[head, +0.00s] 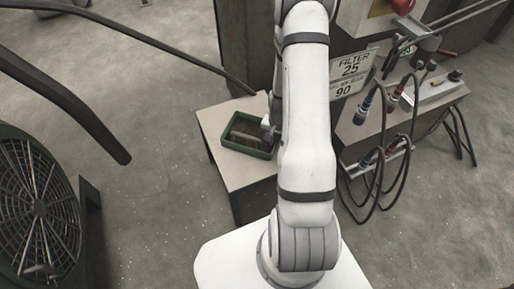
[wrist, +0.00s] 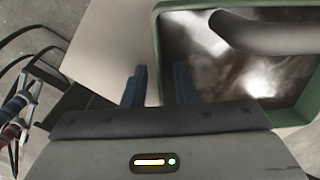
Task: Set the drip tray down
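The drip tray is a green rectangular tray (head: 233,146) with a dark interior, on the top of a small beige table (head: 215,123). In the wrist view the tray's green rim (wrist: 158,50) fills the right side. Its inside looks dark, wet and shiny. My gripper (wrist: 159,84) has two blue fingers set apart. The tray's left wall runs between them, with one finger outside and one inside. Gaps show on both sides of the wall, so the gripper looks open. In the head view my arm hides most of the gripper and the tray's right end.
A bench with hoses and cables (head: 415,110) stands to the right. A large caged fan (head: 40,205) stands at the left. The floor between fan and table is clear.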

